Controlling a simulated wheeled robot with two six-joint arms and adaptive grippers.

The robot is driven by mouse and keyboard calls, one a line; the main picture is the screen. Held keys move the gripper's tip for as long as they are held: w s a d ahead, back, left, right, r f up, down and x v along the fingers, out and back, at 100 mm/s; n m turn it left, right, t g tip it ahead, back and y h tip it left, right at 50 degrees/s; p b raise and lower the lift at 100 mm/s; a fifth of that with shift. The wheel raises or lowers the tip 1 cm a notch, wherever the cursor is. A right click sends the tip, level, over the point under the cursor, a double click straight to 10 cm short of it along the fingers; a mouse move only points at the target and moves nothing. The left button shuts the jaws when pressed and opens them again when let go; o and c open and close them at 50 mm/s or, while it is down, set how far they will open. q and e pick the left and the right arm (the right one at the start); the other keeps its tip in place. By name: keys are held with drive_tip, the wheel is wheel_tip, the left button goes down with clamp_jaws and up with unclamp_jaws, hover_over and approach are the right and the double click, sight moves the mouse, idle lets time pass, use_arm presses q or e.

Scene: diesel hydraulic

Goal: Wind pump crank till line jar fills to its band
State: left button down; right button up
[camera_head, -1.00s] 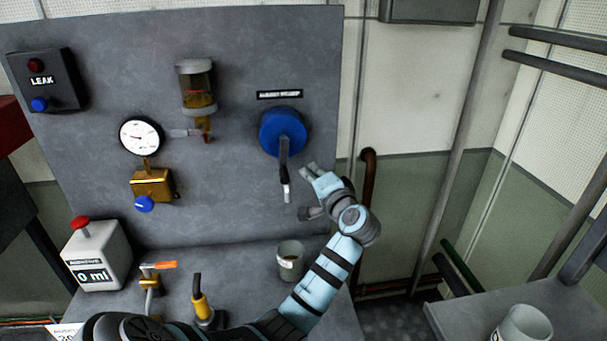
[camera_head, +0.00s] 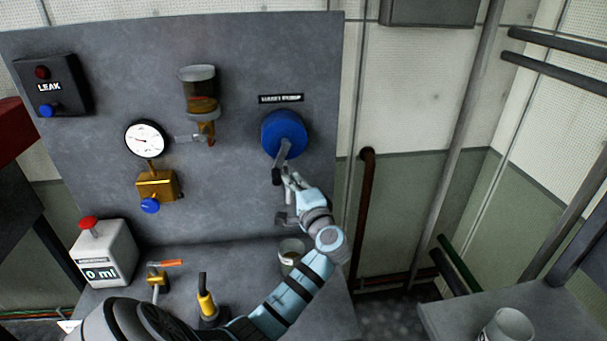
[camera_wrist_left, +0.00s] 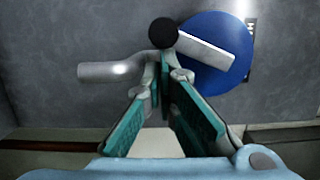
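The pump crank has a blue disc (camera_head: 284,134) on the panel. Its grey arm hangs down, slightly left, to a dark-ended handle (camera_head: 276,175). In the left wrist view the handle's round black end (camera_wrist_left: 163,33) lies just beyond my fingertips. My left gripper (camera_head: 291,181) is at the handle's lower right; its fingers (camera_wrist_left: 164,72) look apart, with a narrow gap at the tips. I cannot tell whether they touch the handle. The line jar (camera_head: 201,92) is a glass cylinder with amber-brown contents; I cannot make out its band clearly. My right gripper is not visible.
A gauge (camera_head: 145,139), brass valve block (camera_head: 157,186) and leak box (camera_head: 52,85) are on the panel. A brown pipe (camera_head: 366,215) runs at right.

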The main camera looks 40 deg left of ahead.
use_arm(q)
drive_tip(key=shift+d+f, duration=0.1)
drive_tip(key=shift+d, duration=0.05)
drive_tip(key=v, duration=1.1)
drive_tip(key=w+d+n+b, duration=0.15)
drive_tip(key=w+b, duration=0.25)
drive_tip(key=b, duration=0.7)
drive_tip(key=a+p, duration=0.3)
drive_tip(key=a, duration=0.8)
drive_tip(key=shift+w+a+r+m, duration=0.25)
drive_tip(key=shift+w+a+m, duration=0.1)
drive_tip(key=shift+w, duration=0.1)
